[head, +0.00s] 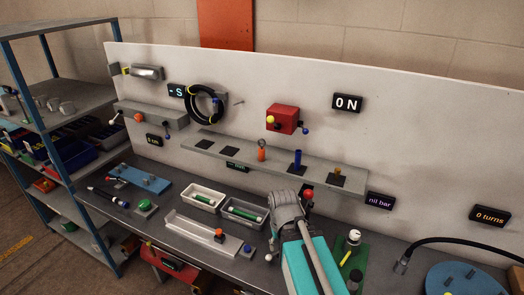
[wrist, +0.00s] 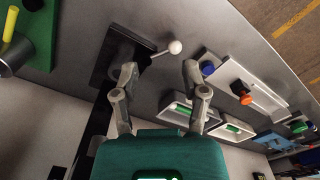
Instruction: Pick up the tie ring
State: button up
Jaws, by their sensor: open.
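No thing is plainly marked as the tie ring. A small orange piece (head: 262,143) stands on the long grey shelf; I cannot tell whether either is or bears the ring. My gripper (wrist: 160,72) is open and empty, its two fingers apart over the bench. In the head view my wrist and arm hide the fingertips and part of the bench. In the wrist view a white ball-ended lever (wrist: 175,47) on a black block (wrist: 118,57) shows beyond the fingertips.
Two trays with green pieces, the left tray (head: 192,203) and the right tray (head: 231,216), sit left of my arm. A long pale tray (head: 195,232) lies in front. A blue post (head: 297,160) stands on the shelf (head: 215,152). A blue disc (head: 465,280) is at right.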

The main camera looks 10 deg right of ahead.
jog(key=shift+o, duration=1.3)
jog(key=w+a+r+n+t+h+b, duration=0.1)
jog(key=w+r+n+h, duration=0.1)
jog(key=w+n+h, duration=0.35)
jog(key=w+r+n+t+h, duration=0.1)
jog(key=w+r+n+h, duration=0.2)
jog(key=w+n, duration=0.4)
jog(key=w+a+r+n+t+h, duration=0.4)
jog(key=w+a+r+n+h, duration=0.4)
jog(key=w+a+r, duration=0.3)
jog(key=shift+w+a+r+n+b, duration=0.35)
jog(key=shift+a+r+n, duration=0.15)
jog(key=shift+a+n, duration=0.35)
jog(key=shift+d+h, duration=0.1)
jog(key=shift+h, duration=0.15)
